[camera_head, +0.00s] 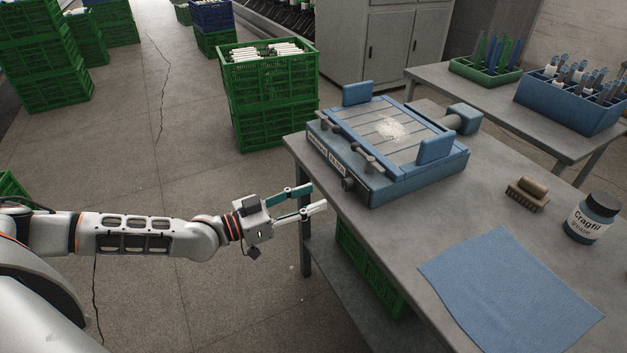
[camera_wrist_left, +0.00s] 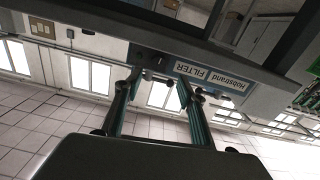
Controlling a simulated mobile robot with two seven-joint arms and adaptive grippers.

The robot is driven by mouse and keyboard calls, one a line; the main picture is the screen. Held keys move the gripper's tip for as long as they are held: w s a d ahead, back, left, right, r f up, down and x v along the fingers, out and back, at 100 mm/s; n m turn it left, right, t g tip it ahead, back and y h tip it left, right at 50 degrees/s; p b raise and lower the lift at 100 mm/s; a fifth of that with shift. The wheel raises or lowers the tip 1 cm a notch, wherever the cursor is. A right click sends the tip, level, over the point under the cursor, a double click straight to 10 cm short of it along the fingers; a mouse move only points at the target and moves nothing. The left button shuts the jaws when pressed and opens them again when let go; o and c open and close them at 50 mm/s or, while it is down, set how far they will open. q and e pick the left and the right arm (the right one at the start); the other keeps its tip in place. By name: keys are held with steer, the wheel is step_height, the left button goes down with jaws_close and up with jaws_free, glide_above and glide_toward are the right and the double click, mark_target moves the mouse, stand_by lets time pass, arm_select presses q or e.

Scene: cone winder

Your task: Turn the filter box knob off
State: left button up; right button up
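The blue filter box (camera_head: 452,162) sits on the table's left part, with a white "FILTER" label (camera_head: 325,152) on its near face. Its dark round knob (camera_head: 348,184) sticks out beside the label. My left gripper (camera_head: 317,197) is open and empty, just off the table's left edge, pointing at the knob with a gap between. In the left wrist view the fingers (camera_wrist_left: 161,80) are apart, and the box face with its label (camera_wrist_left: 210,75) lies beyond them. A dark spot between the fingertips there may be the knob; its setting is not clear. My right gripper is not in view.
The table (camera_head: 415,240) also holds a blue cloth (camera_head: 510,295), a brush (camera_head: 527,193) and a grease jar (camera_head: 592,218). A green crate (camera_head: 270,110) stands on the floor behind my left gripper.

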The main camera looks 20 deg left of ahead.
mark_target(345, 186)
arm_select(q)
steer(key=x, duration=0.7)
steer(key=shift+w+d, duration=0.2)
steer(key=shift+d, duration=0.15)
